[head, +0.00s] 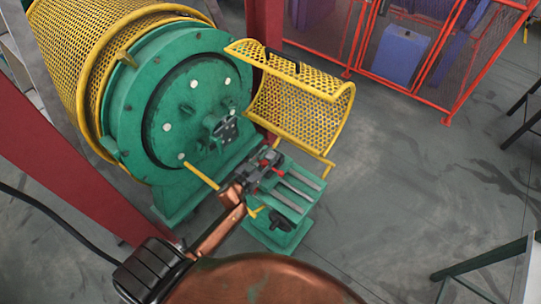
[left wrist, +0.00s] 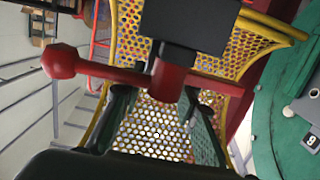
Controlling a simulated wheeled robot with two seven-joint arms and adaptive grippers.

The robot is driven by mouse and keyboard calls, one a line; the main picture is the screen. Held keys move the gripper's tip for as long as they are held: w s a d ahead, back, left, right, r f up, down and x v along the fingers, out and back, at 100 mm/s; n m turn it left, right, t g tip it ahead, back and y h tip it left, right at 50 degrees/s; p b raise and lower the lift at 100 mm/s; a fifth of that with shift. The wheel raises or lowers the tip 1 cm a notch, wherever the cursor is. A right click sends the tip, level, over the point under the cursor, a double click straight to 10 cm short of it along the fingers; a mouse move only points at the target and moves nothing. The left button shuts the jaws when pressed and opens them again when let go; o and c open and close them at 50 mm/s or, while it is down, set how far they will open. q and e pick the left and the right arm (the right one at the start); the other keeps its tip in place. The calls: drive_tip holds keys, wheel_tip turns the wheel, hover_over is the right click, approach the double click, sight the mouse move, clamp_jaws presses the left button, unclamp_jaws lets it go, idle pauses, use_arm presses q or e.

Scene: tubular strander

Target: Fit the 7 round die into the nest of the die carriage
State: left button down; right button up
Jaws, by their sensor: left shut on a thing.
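A dark block (left wrist: 192,25) sits beyond the handle. The 7 round die and the nest cannot be made out clearly; the gripper hides part of the carriage top. My right gripper is not in view.
The green strander head (head: 190,105) with its round plate stands left of the carriage. A yellow mesh guard (head: 300,105) is swung open above the carriage. A red fence (head: 400,90) stands behind.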

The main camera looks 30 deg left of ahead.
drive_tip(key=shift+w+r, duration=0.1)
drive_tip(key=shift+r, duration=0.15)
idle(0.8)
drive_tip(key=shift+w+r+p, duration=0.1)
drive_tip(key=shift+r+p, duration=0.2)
drive_tip(key=shift+p, duration=0.2)
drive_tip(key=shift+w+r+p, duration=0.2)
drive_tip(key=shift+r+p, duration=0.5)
idle(2.1)
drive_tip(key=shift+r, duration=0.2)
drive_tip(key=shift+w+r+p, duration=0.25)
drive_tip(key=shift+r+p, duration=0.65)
drive_tip(key=shift+p, duration=0.2)
idle(2.3)
